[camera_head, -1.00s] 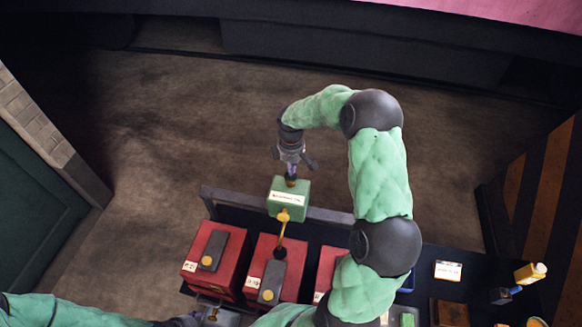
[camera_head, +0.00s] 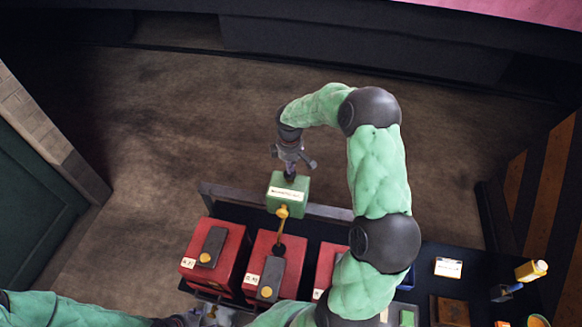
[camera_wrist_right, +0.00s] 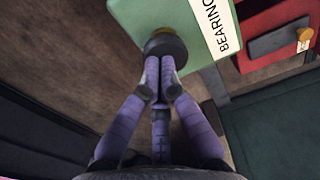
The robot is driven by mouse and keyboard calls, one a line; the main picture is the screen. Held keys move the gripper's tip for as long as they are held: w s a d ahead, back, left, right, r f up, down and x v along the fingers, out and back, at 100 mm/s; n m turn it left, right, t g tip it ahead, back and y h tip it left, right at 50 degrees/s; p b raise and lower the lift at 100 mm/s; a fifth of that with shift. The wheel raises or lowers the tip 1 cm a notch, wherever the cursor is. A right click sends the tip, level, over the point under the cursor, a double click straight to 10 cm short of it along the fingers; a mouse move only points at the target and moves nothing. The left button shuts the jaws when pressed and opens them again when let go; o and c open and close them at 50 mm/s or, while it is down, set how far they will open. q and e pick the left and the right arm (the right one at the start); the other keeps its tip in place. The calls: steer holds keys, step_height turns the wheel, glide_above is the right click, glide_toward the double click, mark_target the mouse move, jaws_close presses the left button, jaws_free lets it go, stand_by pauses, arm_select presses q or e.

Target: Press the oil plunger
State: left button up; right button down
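The green bearing oil box (camera_head: 288,195) stands at the back edge of the dark bench, with a white label and a brass spout. It also shows in the right wrist view (camera_wrist_right: 150,18). Its dark round plunger knob (camera_wrist_right: 165,46) sits on top. My right gripper (camera_head: 289,168) is above the box, pointing down, its fingers drawn together. In the right wrist view the fingertips (camera_wrist_right: 160,68) meet at the knob and appear to touch it. The knob sits close to the box top. My left gripper (camera_head: 203,318) is partly cut off at the bottom edge; its fingers are unclear.
Several red boxes (camera_head: 228,243) with dark lids and brass knobs stand in front of the green box. A yellow bottle (camera_head: 531,271) and a small white card (camera_head: 448,267) are at the right. My right arm covers the bench's middle.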

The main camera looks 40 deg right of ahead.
step_height(320, 180, up, 4)
steer(key=shift+a+f+p, duration=0.1)
steer(key=shift+f+p, duration=0.05)
steer(key=shift+p, duration=0.75)
arm_select(q)
steer(key=shift+s+d+r+b, duration=0.3)
steer(key=shift+d+b, duration=0.15)
steer(key=shift+b, duration=0.45)
arm_select(e)
step_height(320, 180, up, 9)
steer(key=shift+r, duration=0.2)
